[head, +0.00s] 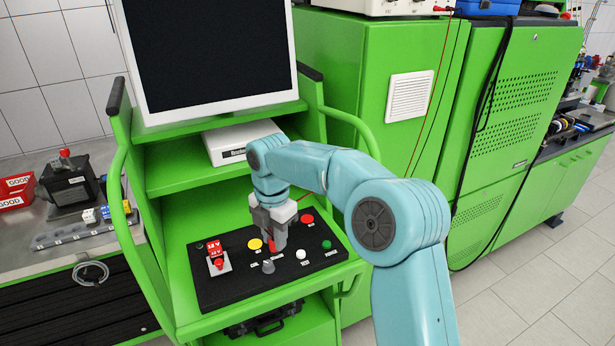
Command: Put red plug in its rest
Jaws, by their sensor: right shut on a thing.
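My right gripper (273,240) reaches down over the black control panel (215,291) of the green bench. It is shut on the red plug (272,247), of which only a small red part shows between and below the fingers. A thin red lead runs from near the gripper, passes behind my arm and goes up toward the instrument at the top. I cannot tell whether the plug touches the panel. Which part is its rest is not clear from this view. My left gripper is not in view.
A monitor (205,50) stands above. Green side rails (127,215) flank the panel.

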